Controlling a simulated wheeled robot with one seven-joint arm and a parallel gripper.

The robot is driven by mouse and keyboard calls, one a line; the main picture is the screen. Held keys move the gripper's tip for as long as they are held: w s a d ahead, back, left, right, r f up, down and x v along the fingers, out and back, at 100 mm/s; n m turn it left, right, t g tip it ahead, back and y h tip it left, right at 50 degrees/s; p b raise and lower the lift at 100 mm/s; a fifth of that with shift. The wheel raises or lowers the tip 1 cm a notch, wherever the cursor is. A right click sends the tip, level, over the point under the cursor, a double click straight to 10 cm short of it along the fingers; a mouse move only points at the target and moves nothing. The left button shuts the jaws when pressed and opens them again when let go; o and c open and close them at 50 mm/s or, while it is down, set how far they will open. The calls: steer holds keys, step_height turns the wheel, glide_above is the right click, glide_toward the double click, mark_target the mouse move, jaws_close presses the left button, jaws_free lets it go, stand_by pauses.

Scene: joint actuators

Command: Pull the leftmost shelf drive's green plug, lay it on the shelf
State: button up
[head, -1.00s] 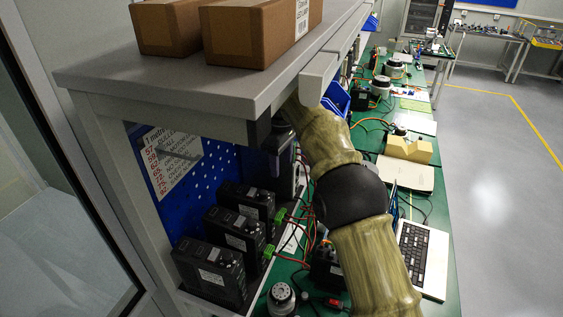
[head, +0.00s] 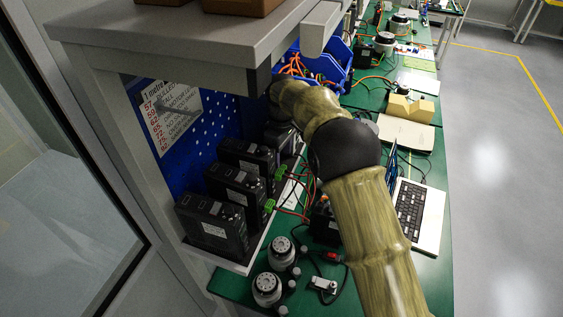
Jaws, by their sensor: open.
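Several black drives stand in a row on the low shelf in the head view. The leftmost drive (head: 212,228) is nearest to me, at the shelf's near end; I make out no green plug on its visible faces. Behind it stand a second drive (head: 236,190) and a third drive (head: 247,160). One green plug (head: 270,205) shows at the second drive's front and another green plug (head: 280,172) at the third's. My arm reaches past the drives' right side toward the back, below the upper shelf. My gripper does not show.
The upper shelf (head: 180,50) overhangs the drives. Round grey-topped devices (head: 266,288) and cables lie on the green bench (head: 235,288). A laptop (head: 418,215) is right of my arm. Blue bins (head: 335,65) stand behind. The white shelf edge (head: 235,266) borders the drives.

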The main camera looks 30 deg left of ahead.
mark_target(282, 167)
steer(key=shift+f+p, duration=0.45)
steer(key=shift+f, duration=1.85)
steer(key=shift+c, duration=0.2)
steer(key=shift+a, duration=0.1)
steer(key=c, duration=1)
